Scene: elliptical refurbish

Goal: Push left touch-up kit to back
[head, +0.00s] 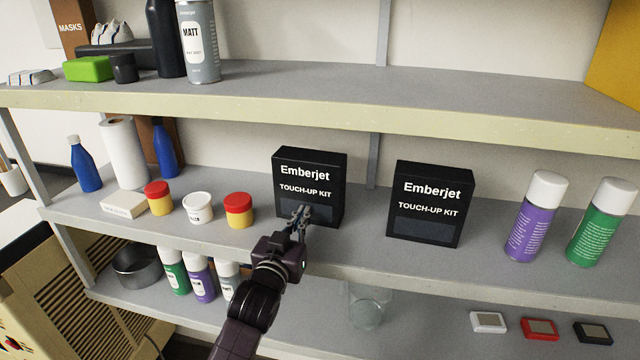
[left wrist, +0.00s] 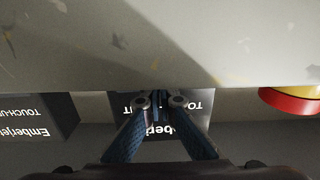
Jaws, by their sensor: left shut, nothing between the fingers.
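Two black Emberjet touch-up kit boxes stand upright on the middle shelf. The left touch-up kit (head: 312,178) is nearer the jars, and the right touch-up kit (head: 431,200) stands apart to its right. My left gripper (head: 300,213) is shut and empty, its fingertips in front of the left kit's lower face. I cannot tell whether they touch it. In the left wrist view, which is upside down, the gripper (left wrist: 160,101) is in front of the left kit (left wrist: 187,128), covering part of its lettering. The right kit (left wrist: 35,120) shows at the left there. My right gripper is out of view.
A red-lidded jar (head: 239,211) stands just left of the left kit, beside a white-lidded jar (head: 197,207). Purple (head: 535,217) and green spray cans (head: 600,222) stand far right. Bare shelf separates the two kits.

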